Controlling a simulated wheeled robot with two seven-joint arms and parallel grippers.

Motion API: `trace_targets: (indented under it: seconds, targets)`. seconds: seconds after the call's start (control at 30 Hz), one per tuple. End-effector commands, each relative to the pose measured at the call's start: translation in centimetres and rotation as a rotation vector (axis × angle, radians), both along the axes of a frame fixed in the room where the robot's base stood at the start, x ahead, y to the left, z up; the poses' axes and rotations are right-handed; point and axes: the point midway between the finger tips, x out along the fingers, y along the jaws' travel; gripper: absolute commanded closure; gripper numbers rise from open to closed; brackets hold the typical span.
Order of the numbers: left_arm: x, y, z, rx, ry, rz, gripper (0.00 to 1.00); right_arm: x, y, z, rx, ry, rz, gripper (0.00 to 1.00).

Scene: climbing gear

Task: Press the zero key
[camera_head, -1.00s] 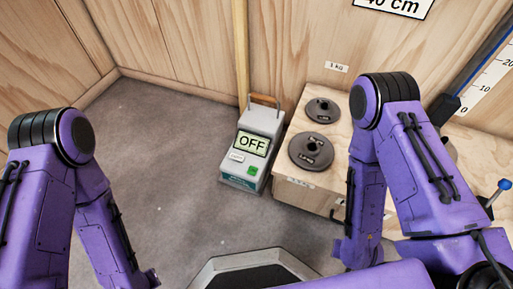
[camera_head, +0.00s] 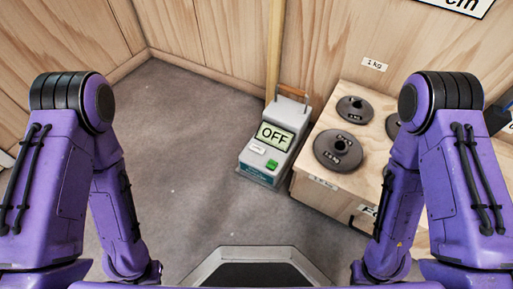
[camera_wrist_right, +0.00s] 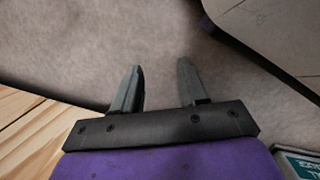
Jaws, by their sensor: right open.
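The grey device (camera_head: 272,145) with a brown handle stands on the floor in the head view, left of the wooden box. Its display (camera_head: 274,136) reads OFF. Below the display are a white key (camera_head: 257,149), its text too small to read, and a green key (camera_head: 272,164). A teal label, probably the device's (camera_wrist_right: 302,163), shows at the lower right of the right wrist view. My right gripper (camera_wrist_right: 161,70) is open and empty over the floor there, apart from the device. My left gripper is not in view; only its arm shows.
The wooden box (camera_head: 306,188) carries several dark weight discs, including a large one (camera_head: 338,151) and a smaller one (camera_head: 354,110). A wooden pole (camera_head: 275,50) stands behind the device. Grey floor (camera_head: 190,150) left of the device is clear.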

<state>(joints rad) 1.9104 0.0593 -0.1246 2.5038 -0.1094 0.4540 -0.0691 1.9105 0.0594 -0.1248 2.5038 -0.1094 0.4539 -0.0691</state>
Motion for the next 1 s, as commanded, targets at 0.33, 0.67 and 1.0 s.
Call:
trace_targets:
  seconds: [0.33,0.67,1.0]
  targets:
    - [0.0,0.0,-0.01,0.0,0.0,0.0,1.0,0.0,0.0,-0.01,0.0,0.0,0.0,0.57]
    - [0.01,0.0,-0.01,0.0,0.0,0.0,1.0,0.01,0.0,-0.01,0.0,0.0,0.0,1.0]
    - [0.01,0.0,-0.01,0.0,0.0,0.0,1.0,0.01,0.0,-0.01,0.0,0.0,0.0,1.0]
